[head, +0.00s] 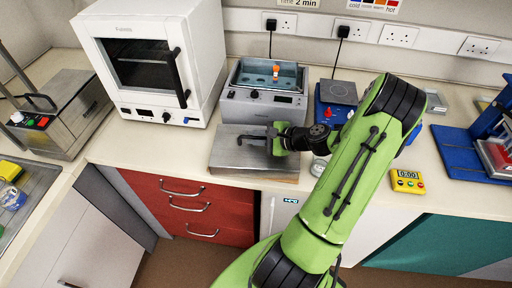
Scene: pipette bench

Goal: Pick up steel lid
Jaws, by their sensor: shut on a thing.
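The steel lid (228,151) is a flat grey rectangular plate at the front edge of the bench, in front of the water bath. A dark bar handle (250,138) shows on its top. My gripper (274,141) is at the handle's right part and is shut on the lid by this handle. The arm comes in from the lower right. The fingertips are small and partly hidden by the wrist. I cannot tell whether the lid rests on the bench or hangs just above it.
The open water bath (262,110) holds an orange-topped item (276,70). A white oven (152,62) stands left of it, a blue hotplate (337,95) right. A yellow timer (407,181) sits at the right front. A steel device (62,112) is far left.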

